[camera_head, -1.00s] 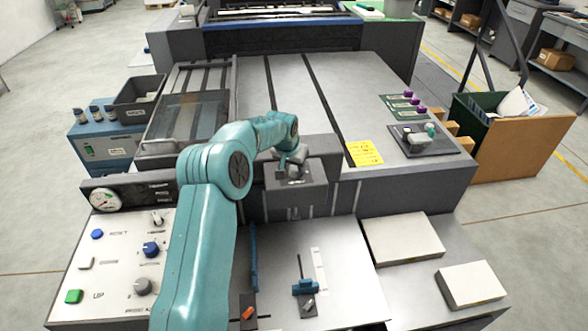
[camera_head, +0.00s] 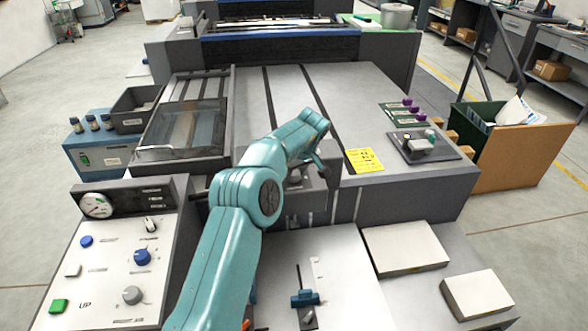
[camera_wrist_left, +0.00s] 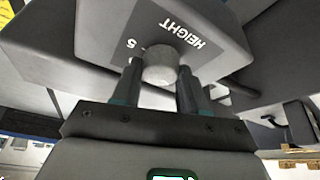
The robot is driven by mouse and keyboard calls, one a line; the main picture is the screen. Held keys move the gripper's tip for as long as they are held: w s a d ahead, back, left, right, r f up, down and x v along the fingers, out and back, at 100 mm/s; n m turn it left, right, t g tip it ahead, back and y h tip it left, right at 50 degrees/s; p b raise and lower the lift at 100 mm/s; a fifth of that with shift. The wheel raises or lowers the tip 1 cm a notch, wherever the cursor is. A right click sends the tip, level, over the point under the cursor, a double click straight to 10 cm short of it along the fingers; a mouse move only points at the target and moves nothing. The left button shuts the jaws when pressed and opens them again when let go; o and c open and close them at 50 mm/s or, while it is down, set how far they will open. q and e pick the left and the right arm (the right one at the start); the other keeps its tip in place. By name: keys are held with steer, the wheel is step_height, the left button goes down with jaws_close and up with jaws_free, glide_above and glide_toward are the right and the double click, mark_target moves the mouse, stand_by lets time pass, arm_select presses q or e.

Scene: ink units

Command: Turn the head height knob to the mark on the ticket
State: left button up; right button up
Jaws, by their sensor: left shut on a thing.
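The height knob is a pale round knob (camera_wrist_left: 160,70) on the face of a grey box labelled HEIGHT (camera_wrist_left: 190,35) in the left wrist view. A "5" mark shows beside the knob. My left gripper (camera_wrist_left: 157,82) has one finger on each side of the knob and is shut on it. In the head view the box (camera_head: 305,200) is at the front of the machine bed, and my left arm partly covers it. The yellow ticket (camera_head: 365,160) lies on the bed to the right of the box; its writing is too small to read. My right gripper is not in view.
A control panel (camera_head: 100,265) with buttons and knobs stands at the left front. Two pale stacks (camera_head: 405,248) lie at the right front. A slider with a blue block (camera_head: 305,299) is below the box. The middle of the bed is clear.

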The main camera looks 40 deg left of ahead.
arm_select(q)
steer(key=n+p, duration=0.2)
steer(key=n+g+p, duration=0.1)
steer(key=n+p, duration=0.1)
steer(key=p, duration=0.1)
steer(key=shift+w+r+p, duration=0.15)
steer(key=shift+r+p, duration=0.15)
steer(key=shift+f+n+g+p, duration=0.25)
steer(key=shift+n+g+p, duration=0.15)
steer(key=shift+p, duration=0.35)
steer(key=o, duration=1)
steer(key=shift+o, duration=0.2)
